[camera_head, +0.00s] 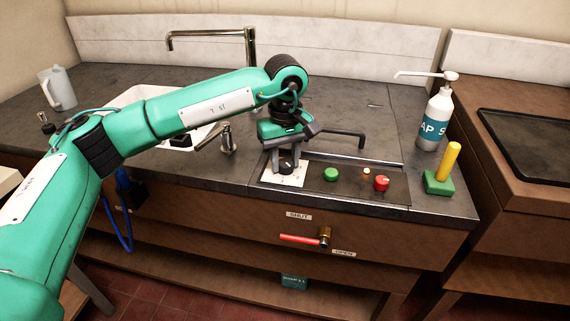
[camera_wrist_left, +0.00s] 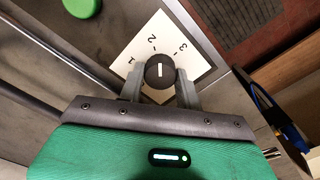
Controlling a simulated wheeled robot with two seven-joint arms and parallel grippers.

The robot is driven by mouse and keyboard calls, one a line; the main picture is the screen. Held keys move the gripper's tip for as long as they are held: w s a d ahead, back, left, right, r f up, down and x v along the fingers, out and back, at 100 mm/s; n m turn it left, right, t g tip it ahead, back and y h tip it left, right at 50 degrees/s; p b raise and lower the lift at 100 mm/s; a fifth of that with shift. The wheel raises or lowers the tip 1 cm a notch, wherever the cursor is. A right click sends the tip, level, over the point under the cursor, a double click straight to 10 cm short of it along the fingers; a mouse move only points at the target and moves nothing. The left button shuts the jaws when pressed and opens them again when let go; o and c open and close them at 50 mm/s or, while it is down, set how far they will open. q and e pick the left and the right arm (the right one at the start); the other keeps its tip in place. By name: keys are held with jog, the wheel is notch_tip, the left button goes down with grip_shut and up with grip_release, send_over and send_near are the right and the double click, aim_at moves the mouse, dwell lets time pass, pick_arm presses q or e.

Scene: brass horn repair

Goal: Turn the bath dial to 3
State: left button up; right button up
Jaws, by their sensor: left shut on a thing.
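The bath dial is a round dark knob (camera_wrist_left: 159,72) with a short white line, on a white plate (camera_wrist_left: 205,65) marked 1, 2 and 3. In the wrist view the line runs straight up and down, its upper end nearest the 2. In the head view the dial (camera_head: 286,166) sits at the left end of the counter's control panel (camera_head: 345,184). My left gripper (camera_head: 286,160) points down over it, one finger on each side. In the wrist view the left gripper (camera_wrist_left: 159,88) is shut on the knob. My right gripper is not in view.
A green button (camera_head: 331,174) and a red knob (camera_head: 381,183) sit right of the dial. Further right are a green block with a yellow handle (camera_head: 440,184) and a pump bottle (camera_head: 434,120). A red-handled valve (camera_head: 300,239) is below.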

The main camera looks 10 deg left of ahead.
pick_arm(q)
jog(key=m+b, duration=0.1)
jog(key=m, duration=0.3)
jog(key=shift+m+b, duration=0.3)
jog(key=m+b, duration=0.1)
jog(key=m, duration=0.3)
jog(key=shift+r+m, duration=0.1)
jog(key=shift+m, duration=0.2)
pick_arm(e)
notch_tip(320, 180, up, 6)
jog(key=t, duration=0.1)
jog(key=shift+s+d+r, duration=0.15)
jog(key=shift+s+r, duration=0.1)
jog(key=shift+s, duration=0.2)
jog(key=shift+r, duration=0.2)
pick_arm(q)
jog(key=o, duration=1)
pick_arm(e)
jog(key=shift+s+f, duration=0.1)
pick_arm(q)
jog(key=shift+d, duration=0.1)
